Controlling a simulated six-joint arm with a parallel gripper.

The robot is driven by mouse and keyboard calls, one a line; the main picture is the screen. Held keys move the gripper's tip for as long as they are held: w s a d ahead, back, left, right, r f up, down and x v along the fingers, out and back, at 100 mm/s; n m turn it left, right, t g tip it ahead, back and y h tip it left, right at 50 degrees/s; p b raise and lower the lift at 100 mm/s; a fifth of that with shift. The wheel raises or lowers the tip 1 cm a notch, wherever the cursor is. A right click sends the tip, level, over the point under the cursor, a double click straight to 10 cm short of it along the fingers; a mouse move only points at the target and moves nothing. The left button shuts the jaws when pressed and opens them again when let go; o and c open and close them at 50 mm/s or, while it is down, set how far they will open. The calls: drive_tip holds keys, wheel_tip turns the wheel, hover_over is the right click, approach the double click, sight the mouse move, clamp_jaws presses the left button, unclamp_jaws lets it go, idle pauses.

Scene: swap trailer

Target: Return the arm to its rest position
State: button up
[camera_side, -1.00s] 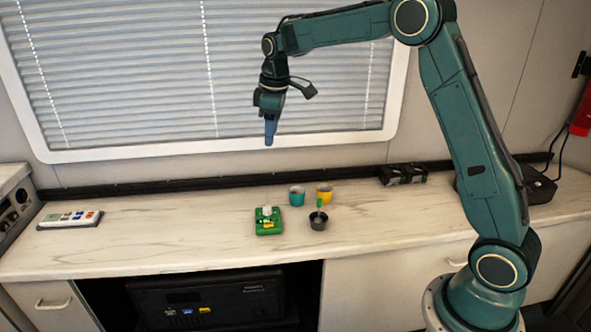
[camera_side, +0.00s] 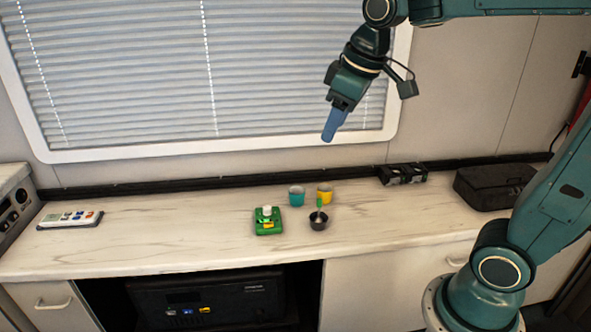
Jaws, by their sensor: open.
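My gripper (camera_side: 328,138) hangs in the air in front of the window blind, well above the counter, tilted with its tip down and to the left. Nothing shows in it. Its two fingers overlap from this side, so the gap between them is hard to see. My arm reaches in from the right, with its elbow out of the top of the picture.
On the counter (camera_side: 150,245) stand a green device (camera_side: 268,222), a teal cup (camera_side: 297,196), a yellow cup (camera_side: 325,193) and a dark pot (camera_side: 318,221) with a green-handled tool. A remote (camera_side: 70,220), black blocks (camera_side: 403,174) and a black case (camera_side: 492,186) lie apart.

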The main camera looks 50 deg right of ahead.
drive_tip(key=s+a+f+m+t, duration=0.1)
drive_tip(key=s+f, duration=0.3)
drive_tip(key=s, duration=1)
drive_tip(key=shift+a+f+m+t, duration=0.25)
drive_tip(key=shift+a+m, duration=0.25)
drive_tip(key=shift+m, duration=0.3)
